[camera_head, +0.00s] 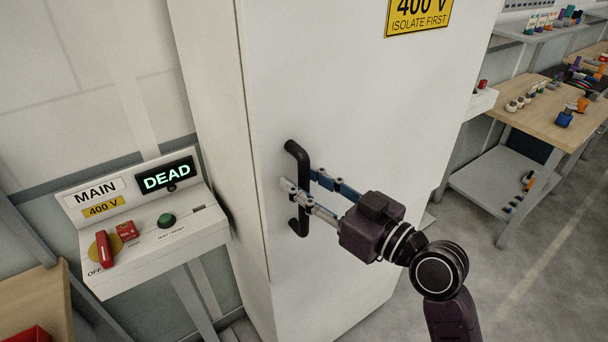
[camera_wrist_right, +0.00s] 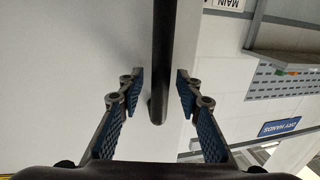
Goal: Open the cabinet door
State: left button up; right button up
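The tall white cabinet door (camera_head: 345,100) looks shut, with no gap seen at its edges. Its black upright bar handle (camera_head: 303,158) is near the door's left edge. My right gripper (camera_head: 303,183) reaches in from the right, with one finger on each side of the bar. In the right wrist view the handle (camera_wrist_right: 161,50) runs between the fingertips of my gripper (camera_wrist_right: 159,85). Both blue-padded fingers are apart, with a gap to the bar on each side. The gripper looks open. My left gripper is not in view.
A control box (camera_head: 160,245) stands left of the cabinet; its display (camera_head: 166,176) reads DEAD. It has a red switch handle (camera_head: 103,248) near OFF and a green button (camera_head: 166,220). A workbench (camera_head: 545,105) with small parts stands at right. Floor (camera_head: 530,270) before it is clear.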

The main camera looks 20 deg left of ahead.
jog(key=shift+a, duration=0.1)
grip_shut()
dwell(0.4)
